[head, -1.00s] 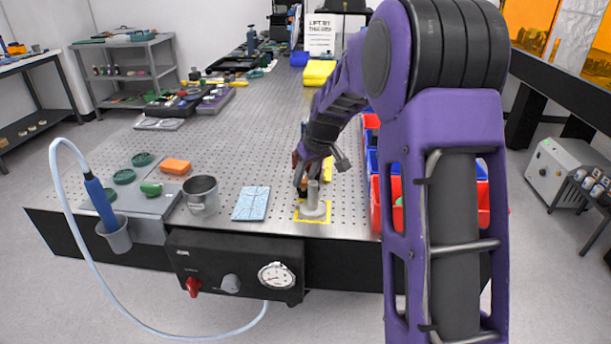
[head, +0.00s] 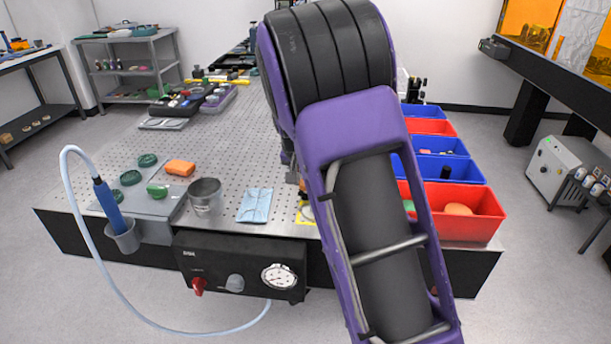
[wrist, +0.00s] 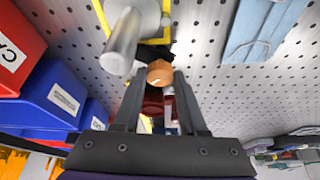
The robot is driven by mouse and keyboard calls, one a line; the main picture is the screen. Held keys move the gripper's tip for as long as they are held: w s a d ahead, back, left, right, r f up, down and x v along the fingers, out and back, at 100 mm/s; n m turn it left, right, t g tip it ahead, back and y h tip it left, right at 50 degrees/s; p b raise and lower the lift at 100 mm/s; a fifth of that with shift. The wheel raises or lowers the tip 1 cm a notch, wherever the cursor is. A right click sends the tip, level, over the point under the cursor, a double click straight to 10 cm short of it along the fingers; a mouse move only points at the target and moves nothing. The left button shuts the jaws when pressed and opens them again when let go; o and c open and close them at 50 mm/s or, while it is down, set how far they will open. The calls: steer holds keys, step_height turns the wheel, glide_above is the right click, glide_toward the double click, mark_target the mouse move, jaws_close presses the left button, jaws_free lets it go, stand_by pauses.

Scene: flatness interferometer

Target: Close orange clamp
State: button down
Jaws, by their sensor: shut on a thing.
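The orange clamp shows in the wrist view as a round orange knob (wrist: 160,73) on a dark arm, beside an upright grey post (wrist: 124,42). The post stands inside a yellow taped outline on the perforated table. My gripper (wrist: 160,82) has its two dark fingers on either side of the orange knob, shut on it. A dark red part shows between the fingers, and I cannot tell what it belongs to. In the head view my arm hides the gripper and most of the post and clamp.
Red and blue bins (head: 461,211) line the table's right side, close to my arm. A light blue folded cloth (head: 255,205), a metal cup (head: 206,197) and an orange block (head: 180,168) lie left.

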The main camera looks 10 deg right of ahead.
steer(key=m, duration=0.2)
steer(key=m+g+h+p, duration=0.1)
steer(key=m, duration=0.1)
steer(key=shift+w+a, duration=0.15)
steer(key=shift+a, duration=0.05)
steer(key=shift+m+g+h+p, duration=0.4)
steer(key=shift+m+h+p, duration=0.15)
steer(key=shift+m, duration=0.75)
steer(key=shift+c, duration=2.2)
jaws_free()
steer(key=v, duration=1.7)
steer(key=shift+w+r, duration=0.2)
